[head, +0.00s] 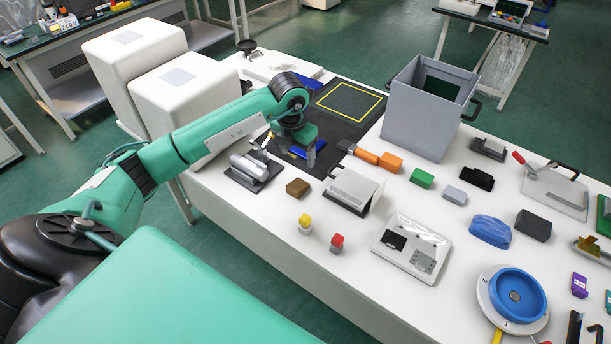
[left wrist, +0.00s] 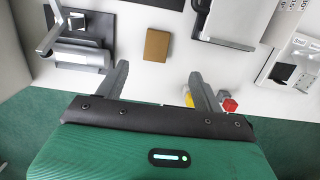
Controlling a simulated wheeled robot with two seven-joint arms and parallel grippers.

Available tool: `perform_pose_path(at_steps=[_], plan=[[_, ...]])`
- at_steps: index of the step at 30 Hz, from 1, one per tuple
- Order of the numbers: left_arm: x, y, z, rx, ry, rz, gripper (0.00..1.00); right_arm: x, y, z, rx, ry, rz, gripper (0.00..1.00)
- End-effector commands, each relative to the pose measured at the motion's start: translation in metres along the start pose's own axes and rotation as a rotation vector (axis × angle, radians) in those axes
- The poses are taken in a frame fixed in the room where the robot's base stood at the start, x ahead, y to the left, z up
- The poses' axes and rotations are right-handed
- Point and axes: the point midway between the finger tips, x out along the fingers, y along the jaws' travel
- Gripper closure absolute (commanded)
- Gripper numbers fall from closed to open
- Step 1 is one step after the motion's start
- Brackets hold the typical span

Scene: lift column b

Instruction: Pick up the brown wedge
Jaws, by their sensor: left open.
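The brown wedge (head: 298,187) is a small brown block on the white table, near its left edge. In the left wrist view the brown wedge (left wrist: 157,45) lies beyond my fingertips, between the lines of the two fingers and apart from both. My left gripper (head: 298,153) points down and hangs above the table, higher in the head picture than the wedge. In the left wrist view my left gripper (left wrist: 159,73) is open with nothing between its fingers. My right gripper is not in view.
A metal cylinder fixture (head: 255,166) stands left of the wedge and a grey slanted box (head: 353,190) right of it. A yellow-topped block (head: 305,223) and a red-topped block (head: 337,242) stand nearer the front. A grey bin (head: 425,115) stands farther back.

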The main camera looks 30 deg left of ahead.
Motion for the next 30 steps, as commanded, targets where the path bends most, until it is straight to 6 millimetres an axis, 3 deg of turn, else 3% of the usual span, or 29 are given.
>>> perform_pose_path(at_steps=[12,20,30], plan=[[0.071,0.0,-0.001,-0.001,0.004,-0.001,0.31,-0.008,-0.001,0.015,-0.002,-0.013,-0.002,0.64],[0.09,0.001,-0.003,0.0,0.003,-0.001,0.31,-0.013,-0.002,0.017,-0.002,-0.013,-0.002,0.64],[0.134,0.005,-0.009,0.0,0.002,-0.002,0.31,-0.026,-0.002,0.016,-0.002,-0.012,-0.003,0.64]])
